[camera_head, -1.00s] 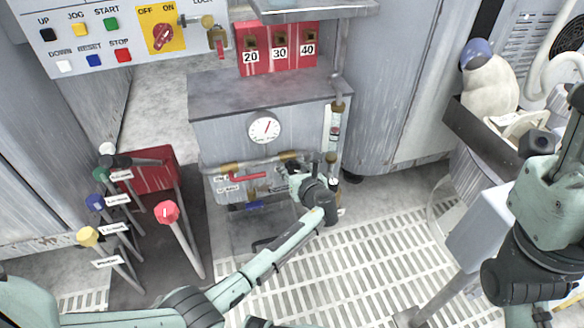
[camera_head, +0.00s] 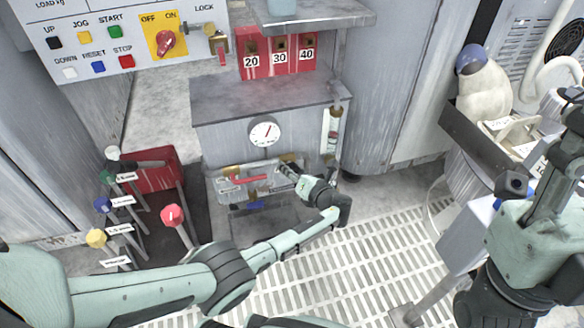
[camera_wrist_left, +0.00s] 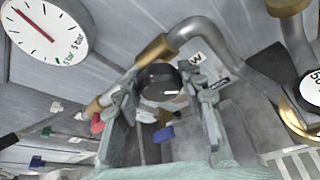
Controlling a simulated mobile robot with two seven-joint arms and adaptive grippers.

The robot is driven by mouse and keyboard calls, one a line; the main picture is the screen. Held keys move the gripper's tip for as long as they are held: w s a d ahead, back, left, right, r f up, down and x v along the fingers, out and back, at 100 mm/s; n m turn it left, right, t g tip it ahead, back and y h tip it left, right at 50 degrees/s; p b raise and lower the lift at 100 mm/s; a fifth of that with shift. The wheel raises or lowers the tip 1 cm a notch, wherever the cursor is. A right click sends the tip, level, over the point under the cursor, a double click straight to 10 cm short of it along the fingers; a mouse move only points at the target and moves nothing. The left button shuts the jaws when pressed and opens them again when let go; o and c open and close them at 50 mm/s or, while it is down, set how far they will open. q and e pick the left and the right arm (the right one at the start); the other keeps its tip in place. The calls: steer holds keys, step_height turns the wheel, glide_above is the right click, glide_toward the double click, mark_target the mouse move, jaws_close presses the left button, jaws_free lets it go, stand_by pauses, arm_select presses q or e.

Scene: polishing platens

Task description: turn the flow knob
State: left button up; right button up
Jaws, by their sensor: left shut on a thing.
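The flow knob (camera_wrist_left: 160,82) is a round black knob with a white mark, in the middle of the left wrist view. My left gripper (camera_wrist_left: 160,92) has one finger on each side of it and is shut on it. A partly hidden label ending in W is beside the knob. In the head view my left gripper (camera_head: 288,163) is at the front of the grey cabinet, below and right of the gauge; the knob is hidden there.
The white gauge (camera_head: 265,133) sits on the cabinet (camera_head: 225,140). A red lever (camera_head: 250,178) and a blue handle (camera_head: 250,206) are close left of the gripper. A flow tube (camera_head: 332,130) stands to the right. Several coloured-knob levers (camera_head: 103,205) stand at left.

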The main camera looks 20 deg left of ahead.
mark_target(292, 165)
arm_select(q)
steer(key=shift+m+y, duration=0.3)
steer(key=shift+m, duration=0.1)
stand_by(0.3)
steer(key=o, duration=1.2)
step_height(292, 165, up, 10)
